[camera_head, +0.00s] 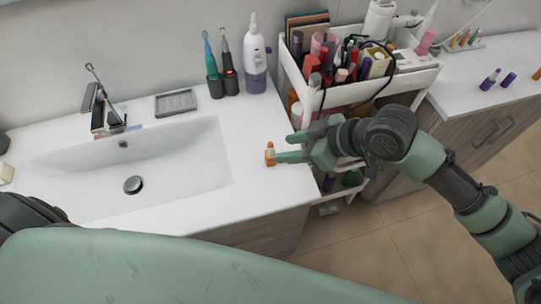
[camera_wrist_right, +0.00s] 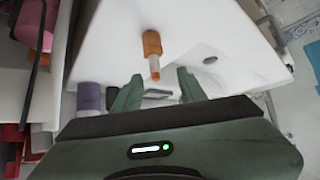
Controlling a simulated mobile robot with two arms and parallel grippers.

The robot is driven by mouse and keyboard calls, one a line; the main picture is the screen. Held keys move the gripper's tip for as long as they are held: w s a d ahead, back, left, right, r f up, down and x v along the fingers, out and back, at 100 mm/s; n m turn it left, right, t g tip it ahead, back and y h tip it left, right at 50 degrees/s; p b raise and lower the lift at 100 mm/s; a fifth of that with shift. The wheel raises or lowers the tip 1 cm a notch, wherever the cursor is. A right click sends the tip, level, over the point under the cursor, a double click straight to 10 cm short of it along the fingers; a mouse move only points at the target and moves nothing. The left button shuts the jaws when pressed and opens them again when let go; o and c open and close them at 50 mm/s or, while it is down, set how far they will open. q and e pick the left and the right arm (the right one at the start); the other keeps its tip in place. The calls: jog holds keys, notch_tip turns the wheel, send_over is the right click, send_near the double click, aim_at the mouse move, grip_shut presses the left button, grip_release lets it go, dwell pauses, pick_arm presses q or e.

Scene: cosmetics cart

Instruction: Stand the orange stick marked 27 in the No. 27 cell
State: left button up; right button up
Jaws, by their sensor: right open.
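An orange stick with a pale band (camera_head: 270,153) is on the white counter just right of the sink and appears to stand upright. It also shows in the right wrist view (camera_wrist_right: 152,45), beyond the fingertips. I cannot read any number on it. My right gripper (camera_head: 283,147) is open and empty, its fingers pointing left toward the stick; in the wrist view (camera_wrist_right: 158,90) the stick lies ahead of the gap between them. A small white rack with coloured sticks (camera_head: 477,47) is at the far right back; its cell numbers are unreadable. My left gripper is out of view.
The sink (camera_head: 190,170) is left of the stick. A white cart (camera_head: 345,96) full of cosmetics stands close behind my right arm. Toothbrushes and a white-and-purple bottle (camera_head: 255,65) stand behind. Loose purple sticks (camera_head: 490,79) and an orange one (camera_head: 537,74) are on the right counter.

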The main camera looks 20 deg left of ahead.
aim_at(273, 147)
jog(key=p+x, duration=0.1)
jog(key=x, duration=0.1)
jog(key=p+x, duration=0.1)
jog(key=x, duration=0.1)
jog(key=p+x, duration=0.1)
jog(key=x, duration=0.1)
jog(key=shift+w+a, duration=0.35)
jog(key=shift+w, duration=0.05)
jog(key=shift+a+f, duration=0.2)
jog(key=shift+f, duration=0.05)
grip_shut()
